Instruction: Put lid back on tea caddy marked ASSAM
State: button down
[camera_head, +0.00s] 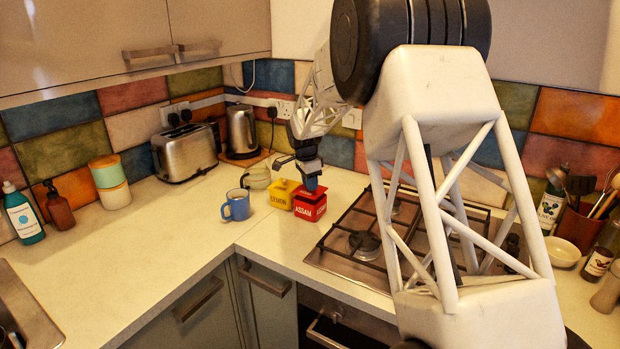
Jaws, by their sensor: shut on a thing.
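The red tea caddy marked ASSAM (309,209) stands upright at the counter corner, just left of the hob. My gripper (310,186) is directly above it, pointing down. The gripper is shut on the red lid (318,193), which is at the top of the caddy. I cannot tell whether the lid is fully seated or slightly raised. The fingers hide part of the lid. The yellow caddy marked LEMON (280,201) stands close beside the red one on its left.
The gas hob (342,261) is to the right. A toaster (185,153) and kettle (242,131) stand at the back. The front left counter is clear.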

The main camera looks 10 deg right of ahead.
jog(key=shift+f, duration=0.5)
jog(key=shift+f, duration=0.2)
dwell(2.3)
jog(key=shift+c, duration=2.2)
grip_release()
jog(key=shift+r, duration=0.15)
jog(key=shift+r, duration=3.35)
jog(key=shift+c, duration=0.2)
grip_shut()
